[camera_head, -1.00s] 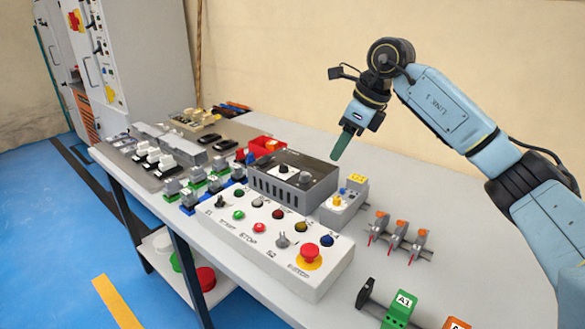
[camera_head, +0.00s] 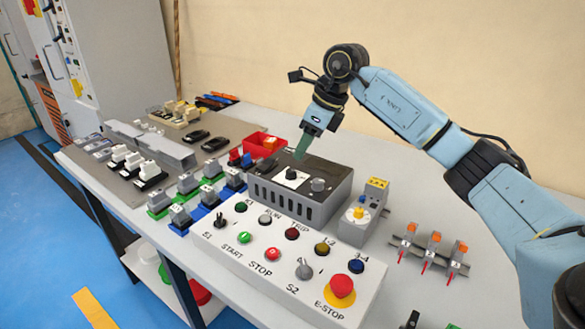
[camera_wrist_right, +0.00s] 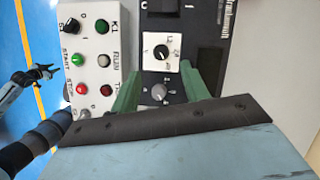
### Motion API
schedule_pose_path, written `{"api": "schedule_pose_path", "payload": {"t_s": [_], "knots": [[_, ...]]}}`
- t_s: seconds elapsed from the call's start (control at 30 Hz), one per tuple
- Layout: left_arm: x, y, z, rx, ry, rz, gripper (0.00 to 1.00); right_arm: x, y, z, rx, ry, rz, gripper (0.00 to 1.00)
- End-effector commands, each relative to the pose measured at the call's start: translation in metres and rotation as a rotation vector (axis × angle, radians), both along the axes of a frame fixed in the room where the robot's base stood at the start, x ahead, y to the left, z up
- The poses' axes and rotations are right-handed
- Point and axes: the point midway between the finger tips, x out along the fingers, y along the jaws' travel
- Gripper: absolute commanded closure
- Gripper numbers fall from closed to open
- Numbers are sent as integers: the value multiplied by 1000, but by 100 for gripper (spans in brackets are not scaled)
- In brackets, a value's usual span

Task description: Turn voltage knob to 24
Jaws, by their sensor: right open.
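A black knob (camera_head: 291,174) sits on a white dial plate on top of the dark grey box. It also shows in the wrist view (camera_wrist_right: 162,52), where the dial markings are too small to read surely. A grey knob (camera_head: 318,184) is beside it on the same box. My right gripper (camera_head: 300,152) is above the box, close to the black knob, with its green fingers pointing down. In the wrist view its fingers (camera_wrist_right: 161,72) are apart and empty, one on each side of the knobs. Part of what looks like my left arm (camera_wrist_right: 25,82) shows at the wrist view's left edge.
A white control panel (camera_head: 213,238) with several buttons and a red E-stop (camera_head: 341,287) lies in front of the box. A small grey device (camera_head: 357,216) with a yellow knob stands right of it. A red bin (camera_head: 262,143) is behind left.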

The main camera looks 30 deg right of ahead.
Motion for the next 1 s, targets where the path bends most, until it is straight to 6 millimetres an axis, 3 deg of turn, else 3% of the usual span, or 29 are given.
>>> {"api": "schedule_pose_path", "payload": {"t_s": [0.1, 0.3, 0.5, 0.77, 1.0], "knots": [[11, -2, 10, 0, -14, 4, 64, 8, 7, -27, 2, 2, 1, 55], [22, -5, 27, -1, -23, 9, 64, 18, 14, -56, 1, 1, -1, 55], [26, -7, 35, -2, -28, 10, 64, 22, 17, -68, 0, -1, 1, 55], [27, -7, 37, -3, -29, 10, 64, 23, 17, -69, 0, -2, 1, 55], [27, -7, 37, -3, -29, 10, 64, 23, 17, -68, 0, -2, 1, 82]]}}
